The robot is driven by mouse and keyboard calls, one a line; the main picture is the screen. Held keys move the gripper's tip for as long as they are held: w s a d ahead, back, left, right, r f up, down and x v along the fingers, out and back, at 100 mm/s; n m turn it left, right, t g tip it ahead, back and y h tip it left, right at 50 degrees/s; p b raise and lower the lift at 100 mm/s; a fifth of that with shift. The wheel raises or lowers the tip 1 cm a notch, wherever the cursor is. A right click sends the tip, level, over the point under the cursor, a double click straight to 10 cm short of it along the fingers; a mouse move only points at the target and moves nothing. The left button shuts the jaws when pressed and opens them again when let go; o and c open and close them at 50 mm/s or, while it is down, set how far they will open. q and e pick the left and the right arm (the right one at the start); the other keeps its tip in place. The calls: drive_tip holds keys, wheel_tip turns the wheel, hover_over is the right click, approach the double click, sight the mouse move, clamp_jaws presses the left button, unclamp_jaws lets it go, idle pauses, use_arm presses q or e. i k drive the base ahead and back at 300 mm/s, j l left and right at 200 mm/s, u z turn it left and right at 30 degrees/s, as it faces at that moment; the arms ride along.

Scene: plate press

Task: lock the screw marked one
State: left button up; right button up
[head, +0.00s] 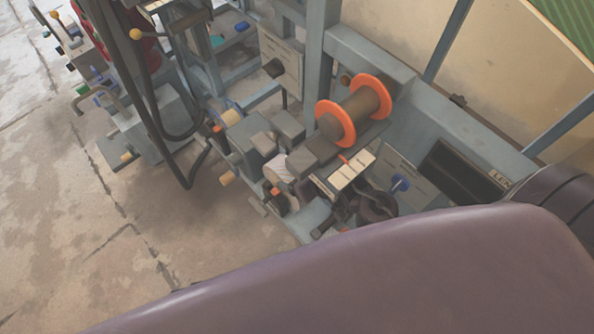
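No screw with a readable mark one can be made out in the head view. A blue knob (400,183) sits on a grey panel at the right of the press. Tan-ended knobs, one (227,178) low on the left side and one (231,117) beside a blue ring, stick out from the press. A dark jointed shape (375,207) stands beside the cream blocks and may be my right gripper; its fingers cannot be told from the machine parts. My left gripper is not visible. My large purple arm link covers the bottom of the view.
A roller (358,108) with two orange rings lies across the grey press frame (440,121). Cream blocks (352,170) sit below it. Black hoses (153,98) hang at the left by another machine. Bare concrete floor (110,250) lies open at the lower left.

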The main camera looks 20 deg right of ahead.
sight(260, 205)
drive_tip(key=k+j, duration=0.1)
drive_tip(key=j, duration=0.3)
drive_tip(key=k+j, duration=0.1)
drive_tip(key=j, duration=0.3)
drive_tip(key=k+j, duration=0.1)
drive_tip(key=j, duration=0.3)
